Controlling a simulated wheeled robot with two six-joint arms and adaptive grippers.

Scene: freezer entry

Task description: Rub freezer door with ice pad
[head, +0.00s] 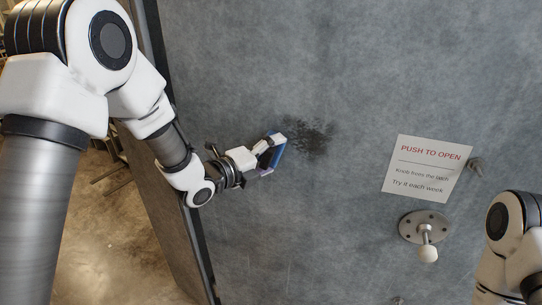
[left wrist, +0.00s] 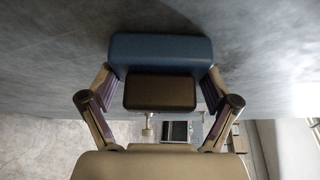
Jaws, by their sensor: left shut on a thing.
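The freezer door (head: 290,225) is a large grey panel filling most of the head view. A dark, speckled patch (head: 314,138) marks it near the middle. My left gripper (head: 272,154) is shut on the ice pad (head: 279,151), just left of the patch. In the left wrist view the ice pad (left wrist: 160,50) is a blue slab with a dark block (left wrist: 160,92) behind it, and the fingers grip the block from both sides. The blue face points to the door; I cannot tell whether it touches. My right gripper is out of view.
A white "PUSH TO OPEN" sign (head: 427,168) is on the door at right. Below it a pale knob (head: 428,253) sticks out from a round metal plate. My right arm shows at the lower right edge. Bare floor (head: 95,240) lies left of the door's edge.

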